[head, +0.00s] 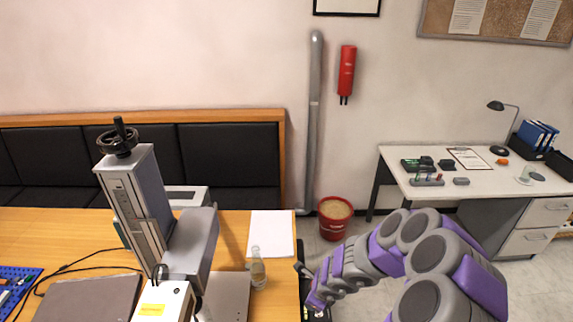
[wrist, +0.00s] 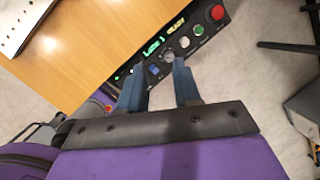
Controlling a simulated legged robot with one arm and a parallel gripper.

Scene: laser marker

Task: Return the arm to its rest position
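My gripper (wrist: 159,66) shows in the wrist view with its two blue fingers apart and nothing between them. The fingers point at a black control panel (wrist: 140,62) at the table edge, and they overlap it in the picture; I cannot tell whether they touch it. The panel has lit green and yellow lettering, a red button (wrist: 217,12), and several smaller buttons and knobs. In the head view my arm reaches from the lower right to the right edge of the wooden table (head: 232,228), low beside it. The panel is mostly hidden there.
The laser marker (head: 140,200) stands on the table, with a clear bottle (head: 258,272) and a white sheet (head: 271,233) to its right. A red bucket (head: 335,217) stands on the floor behind my arm. A white desk (head: 480,180) stands at right.

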